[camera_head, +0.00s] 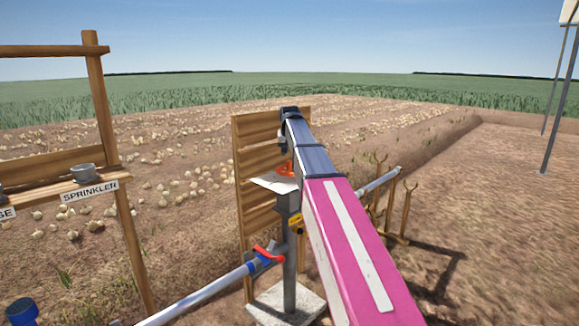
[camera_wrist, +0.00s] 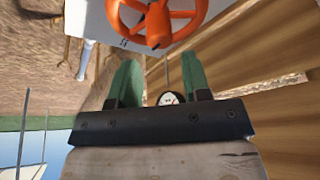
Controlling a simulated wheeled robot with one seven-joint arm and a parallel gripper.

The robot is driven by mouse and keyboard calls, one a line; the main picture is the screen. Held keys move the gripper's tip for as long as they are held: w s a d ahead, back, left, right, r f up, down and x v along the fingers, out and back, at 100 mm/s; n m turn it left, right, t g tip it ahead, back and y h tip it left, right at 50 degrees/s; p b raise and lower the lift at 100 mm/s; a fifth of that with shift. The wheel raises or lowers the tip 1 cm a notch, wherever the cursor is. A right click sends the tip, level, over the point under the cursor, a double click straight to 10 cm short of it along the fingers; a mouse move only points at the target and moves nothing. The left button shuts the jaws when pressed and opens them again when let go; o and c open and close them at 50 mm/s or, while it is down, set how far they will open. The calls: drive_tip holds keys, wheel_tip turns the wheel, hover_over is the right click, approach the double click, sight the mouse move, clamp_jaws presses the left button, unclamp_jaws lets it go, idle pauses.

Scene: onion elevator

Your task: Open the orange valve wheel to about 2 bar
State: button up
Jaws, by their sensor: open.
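The orange valve wheel (camera_head: 286,169) shows in part beside my arm in the head view, above a pale plate on a grey post (camera_head: 289,270). In the wrist view the spoked wheel (camera_wrist: 157,22) fills the top centre, with its upper part cut off. My gripper (camera_wrist: 159,58) is open and empty, its two green fingers apart and pointing toward the wheel. I cannot tell whether they touch it. A small round gauge (camera_wrist: 171,98) with a white face shows between the fingers; its reading is too small to tell. My gripper's fingers are hidden in the head view.
A wooden slat panel (camera_head: 256,160) stands right behind the post. A pipe with a red lever (camera_head: 268,255) joins the post from the left. Wooden forked stands (camera_head: 403,210) are to the right. A wooden rack with a sprinkler sign (camera_head: 90,191) stands left.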

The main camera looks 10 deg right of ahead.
sight(290, 161)
drive_tip(key=x, duration=0.8)
drive_tip(key=shift+c, duration=0.3)
drive_tip(key=c, duration=0.6)
